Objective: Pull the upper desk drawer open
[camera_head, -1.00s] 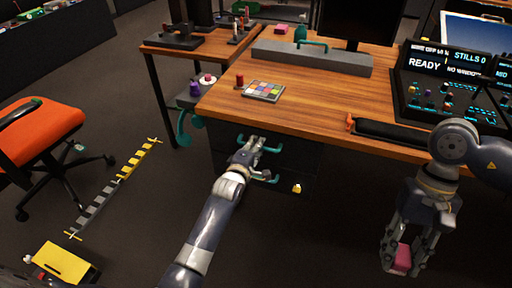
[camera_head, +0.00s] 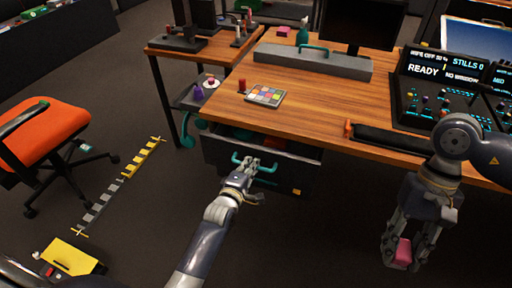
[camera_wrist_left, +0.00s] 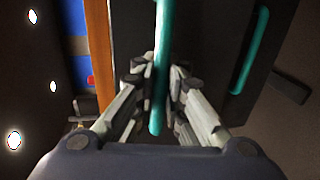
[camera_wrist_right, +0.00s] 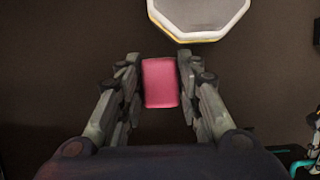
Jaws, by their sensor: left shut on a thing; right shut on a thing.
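The upper desk drawer (camera_head: 300,172) stands pulled out from under the wooden desk, and its inside shows. My left gripper (camera_head: 250,168) is shut on the teal handle (camera_head: 238,158) of this drawer. In the left wrist view the same handle (camera_wrist_left: 160,80) runs between the fingers (camera_wrist_left: 158,95). A second teal handle (camera_wrist_left: 248,50) is to the right there, on the lower front. My right gripper (camera_head: 396,250) is shut on a pink block (camera_head: 403,252), held in the air right of the drawer. The block (camera_wrist_right: 161,82) also shows between the fingers in the right wrist view.
The wooden desk (camera_head: 320,110) holds a colour chart (camera_head: 266,95), a grey bar (camera_head: 310,62) and a console (camera_head: 440,85). Dark and colored things lie inside the drawer, too small to tell. An orange chair (camera_head: 40,130) stands at left. The floor before the drawer is clear.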

